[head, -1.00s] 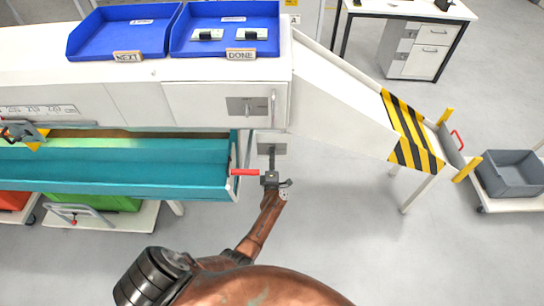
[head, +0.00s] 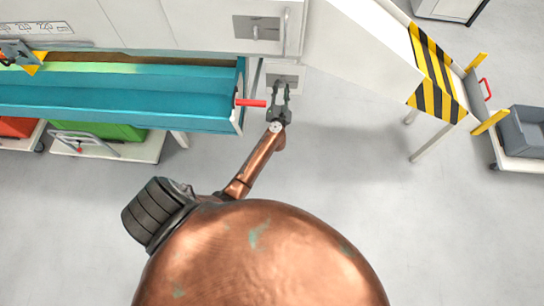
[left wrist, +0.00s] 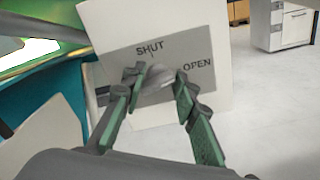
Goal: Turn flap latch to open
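The flap latch's grey plate (left wrist: 170,60) on a white panel (left wrist: 115,25) reads SHUT at the top and OPEN at the right in the left wrist view. A rounded grey latch knob (left wrist: 158,77) sits at its middle. The panel also shows in the head view (head: 285,71), below the white bench front. My left gripper (head: 281,90) is at this panel; in the left wrist view (left wrist: 160,88) its fingers are spread on either side of the knob. Whether they touch it I cannot tell. The knob's pointing direction is partly hidden by the fingers. My right gripper is not in view.
A teal trough (head: 120,95) lies left of my gripper, with a red handle (head: 250,103) at its end close to the fingers. A white chute (head: 360,45) with a striped edge (head: 437,75) slopes down right. Open floor lies below.

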